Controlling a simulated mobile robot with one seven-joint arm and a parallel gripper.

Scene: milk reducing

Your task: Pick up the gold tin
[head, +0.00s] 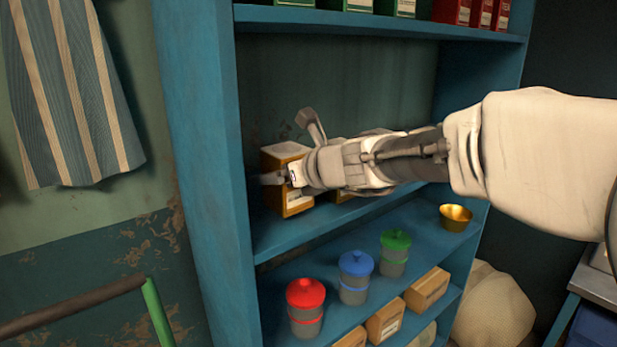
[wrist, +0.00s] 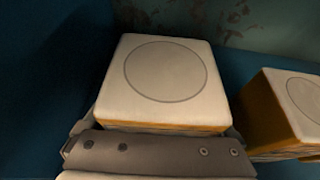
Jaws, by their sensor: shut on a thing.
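The gold tin (head: 283,160) is a box with gold-brown sides and a pale top, on the middle shelf of the blue shelf unit at its left end. In the wrist view its pale square top (wrist: 166,74) with a round outline fills the middle. My gripper (head: 288,178) reaches in from the right and is shut on this tin. The fingers are largely hidden by the tin and the gripper body. I cannot tell whether the tin's base touches the shelf.
A second gold tin (wrist: 285,108) stands close on the right. The blue left upright (head: 205,150) is close by. Lidded red (head: 306,305), blue (head: 355,275) and green (head: 395,252) jars and a gold bowl (head: 455,217) stand below.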

